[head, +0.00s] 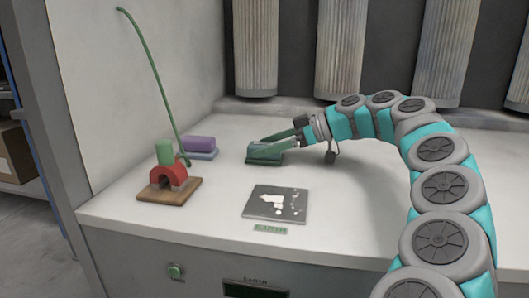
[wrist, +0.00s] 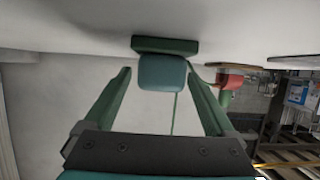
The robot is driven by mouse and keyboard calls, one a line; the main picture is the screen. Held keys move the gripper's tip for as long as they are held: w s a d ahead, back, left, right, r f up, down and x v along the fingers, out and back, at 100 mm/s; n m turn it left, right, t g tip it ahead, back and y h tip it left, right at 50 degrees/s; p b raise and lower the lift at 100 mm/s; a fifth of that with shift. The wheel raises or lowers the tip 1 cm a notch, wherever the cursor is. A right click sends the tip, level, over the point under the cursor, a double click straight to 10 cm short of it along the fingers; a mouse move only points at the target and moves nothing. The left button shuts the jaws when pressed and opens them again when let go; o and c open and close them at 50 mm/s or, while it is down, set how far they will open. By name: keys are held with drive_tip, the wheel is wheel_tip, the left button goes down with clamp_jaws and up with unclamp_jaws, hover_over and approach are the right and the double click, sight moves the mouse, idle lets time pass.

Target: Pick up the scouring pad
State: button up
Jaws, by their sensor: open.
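A teal-green block (wrist: 162,73), which looks like the scouring pad, sits on a darker green base (wrist: 165,45) in the wrist view. In the head view the pad (head: 264,151) stands on the white counter, partly covered by my fingers. My gripper (head: 259,148) reaches in from the right, low over the counter. In the wrist view my gripper (wrist: 160,73) is open, with one green finger on each side of the block and a visible gap to each. The block appears between or just beyond the fingertips; the exact depth is unclear.
Left of the pad are a purple block (head: 200,143) on a blue-grey base, and a red arch (head: 168,177) with a green cylinder on a wooden board. A tall thin green rod (head: 160,85) rises there. A dark plate (head: 277,203) with white patches lies in front.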

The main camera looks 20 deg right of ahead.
drive_tip(key=shift+w+a+f, duration=0.2)
drive_tip(key=shift+w+a, duration=0.05)
drive_tip(key=shift+a, duration=0.1)
drive_tip(key=shift+c, duration=0.2)
clamp_jaws()
drive_tip(key=shift+r, duration=0.15)
idle(0.4)
